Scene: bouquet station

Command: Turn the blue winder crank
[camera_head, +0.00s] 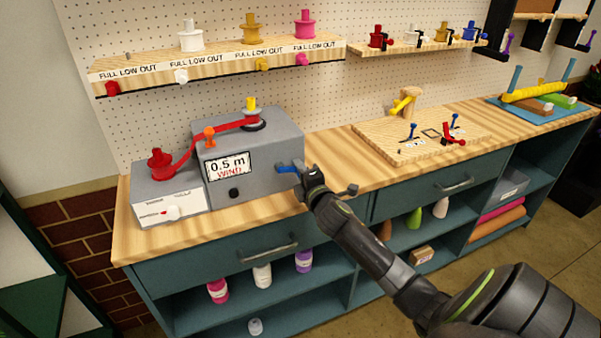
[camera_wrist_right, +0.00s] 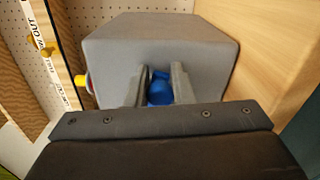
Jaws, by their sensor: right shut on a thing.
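The grey winder (camera_head: 245,150) stands on the wooden counter, with a display reading "0.5 m WIND" on its front. Its blue crank (camera_head: 288,169) sticks out from the right side. My right gripper (camera_head: 303,174) is at that side, shut on the crank. In the right wrist view the blue crank (camera_wrist_right: 160,90) shows between the two fingers, in front of the grey housing (camera_wrist_right: 160,45). A red ribbon (camera_head: 215,134) runs from the red spool (camera_head: 161,163) past an orange guide (camera_head: 209,134) to the top of the winder. My left gripper is not in view.
A shelf with spools (camera_head: 220,62) hangs on the pegboard above the winder. A wooden board (camera_head: 420,140) with small tools lies farther right, and a blue tray (camera_head: 545,108) beyond it. The counter between winder and board is mostly clear.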

